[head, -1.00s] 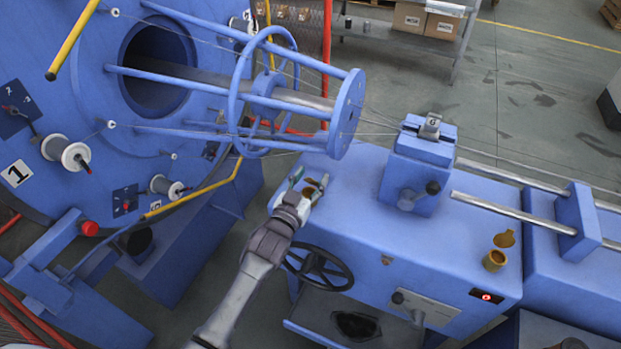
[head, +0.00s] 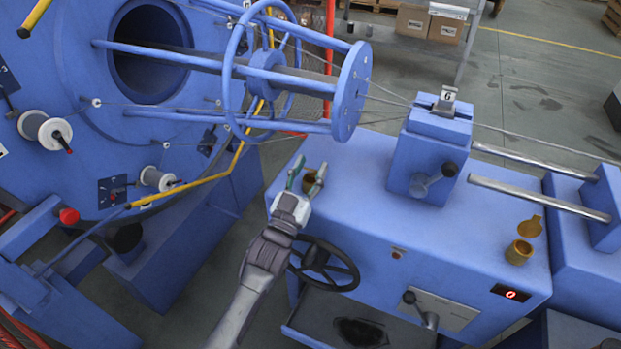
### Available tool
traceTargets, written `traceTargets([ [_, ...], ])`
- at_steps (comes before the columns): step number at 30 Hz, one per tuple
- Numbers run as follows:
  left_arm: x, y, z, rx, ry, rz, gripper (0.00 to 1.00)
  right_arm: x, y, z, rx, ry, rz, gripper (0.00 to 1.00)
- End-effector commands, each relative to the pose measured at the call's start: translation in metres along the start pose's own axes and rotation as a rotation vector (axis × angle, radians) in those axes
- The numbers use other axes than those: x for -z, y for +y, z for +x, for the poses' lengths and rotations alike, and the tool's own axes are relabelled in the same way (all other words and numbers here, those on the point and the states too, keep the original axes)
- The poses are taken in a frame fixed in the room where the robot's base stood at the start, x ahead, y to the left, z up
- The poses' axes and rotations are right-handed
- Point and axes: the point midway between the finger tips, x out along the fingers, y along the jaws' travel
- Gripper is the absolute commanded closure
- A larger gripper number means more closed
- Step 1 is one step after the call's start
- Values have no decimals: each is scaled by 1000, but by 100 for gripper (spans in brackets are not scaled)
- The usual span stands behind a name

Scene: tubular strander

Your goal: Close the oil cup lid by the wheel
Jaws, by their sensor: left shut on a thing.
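The oil cup by the wheel (head: 309,181) is a small brass-brown cup on the left end of the blue machine top, behind the handwheel (head: 323,263). My left gripper (head: 309,172) is at this cup, one finger on each side of it, and is shut on it. The fingers hide much of the cup; I cannot tell its lid from its body or how far the lid stands open. A second oil cup (head: 518,252) at the right end has its lid (head: 530,227) standing open. My right gripper is not in view.
The blue block with a crank (head: 430,160) stands on the machine top (head: 370,200), right of my left gripper. The strander's round end plate (head: 349,92) and thin wires hang above and behind. The machine top between the cups is mostly clear.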

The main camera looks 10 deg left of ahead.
Motion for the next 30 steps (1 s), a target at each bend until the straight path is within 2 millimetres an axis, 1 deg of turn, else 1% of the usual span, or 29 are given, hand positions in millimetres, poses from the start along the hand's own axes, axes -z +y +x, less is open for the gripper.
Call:
traceTargets([
  [1, -2, 0, -1, 0, 2, 0, 91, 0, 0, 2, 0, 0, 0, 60],
  [9, 0, 0, 0, 0, 2, 0, 91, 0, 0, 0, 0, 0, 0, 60],
  [10, 0, 0, 0, 0, 2, 0, 54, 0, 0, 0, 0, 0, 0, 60],
  [12, 0, 0, 0, 0, 2, 0, 43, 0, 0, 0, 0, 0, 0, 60],
  [15, 0, 0, 0, 0, 2, 0, 29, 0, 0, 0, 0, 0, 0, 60],
  [25, 0, 0, -3, 0, 2, 0, 29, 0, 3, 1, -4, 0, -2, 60],
  [28, -1, 0, -13, 1, 1, 0, 29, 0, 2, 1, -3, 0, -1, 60],
  [30, -1, 0, -25, 0, 0, 0, 29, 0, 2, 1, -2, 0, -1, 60],
])
